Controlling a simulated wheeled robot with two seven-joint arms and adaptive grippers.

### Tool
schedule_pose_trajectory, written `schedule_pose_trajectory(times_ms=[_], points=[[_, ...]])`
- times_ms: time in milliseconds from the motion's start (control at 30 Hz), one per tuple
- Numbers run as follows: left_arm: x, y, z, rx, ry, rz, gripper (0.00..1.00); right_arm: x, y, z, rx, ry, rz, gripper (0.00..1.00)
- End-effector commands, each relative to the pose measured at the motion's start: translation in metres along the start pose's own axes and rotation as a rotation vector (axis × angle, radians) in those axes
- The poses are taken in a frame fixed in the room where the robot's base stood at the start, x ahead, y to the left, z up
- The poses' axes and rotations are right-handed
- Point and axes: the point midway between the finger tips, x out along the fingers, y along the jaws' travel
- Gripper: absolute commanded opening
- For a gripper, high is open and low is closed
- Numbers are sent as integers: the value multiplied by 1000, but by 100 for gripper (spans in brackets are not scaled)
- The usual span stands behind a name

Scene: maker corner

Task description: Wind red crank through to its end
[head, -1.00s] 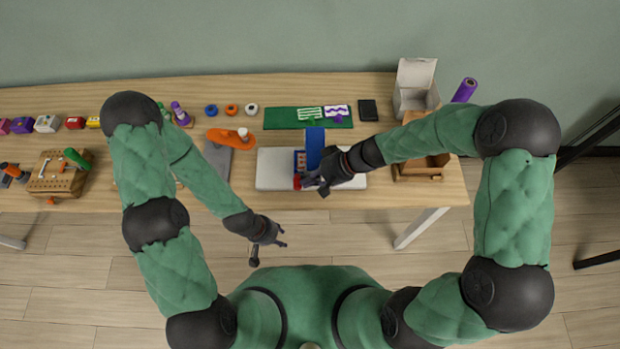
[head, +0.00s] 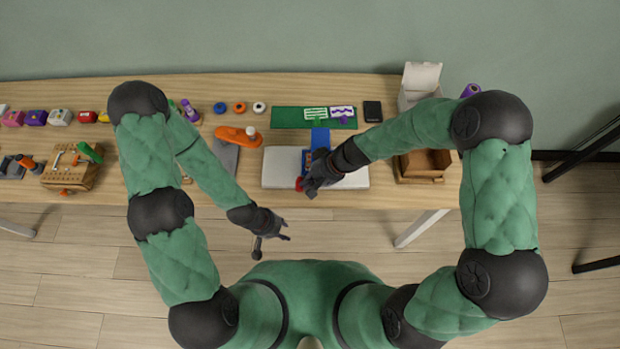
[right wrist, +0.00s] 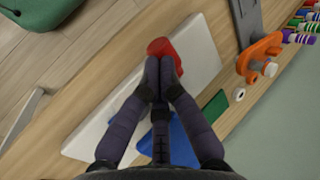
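The red crank (head: 300,184) is at the front of a small blue device (head: 320,138) on a white board (head: 278,168). My right gripper (head: 311,191) is over the crank and hides much of it and the device. In the right wrist view the fingers (right wrist: 162,68) come together at the red crank (right wrist: 166,47), which shows just beyond and beside their tips. They look shut on it, though the contact itself is hidden. My left gripper (head: 272,240) is in front of the table edge with its fingers spread, empty.
An orange clamp-like tool (head: 236,134) on a grey plate lies left of the board. A green mat (head: 291,117) lies behind it. An open wooden box (head: 421,164) stands close on the right. A pegboard block (head: 71,169) is far left.

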Motion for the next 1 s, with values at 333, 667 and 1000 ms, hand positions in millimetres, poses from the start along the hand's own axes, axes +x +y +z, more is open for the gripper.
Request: schedule_pose_trajectory(times_ms=[333, 667, 1000], points=[[-12, 4, 0, 0, 0, 0, 40, 9, -3, 1, -5, -2, 49, 0], [-18, 7, 1, 0, 0, 0, 40, 16, -2, 1, -1, 0, 136, 0], [-19, 7, 1, 0, 0, 0, 40, 28, 1, 0, -1, 0, 135, 0]])
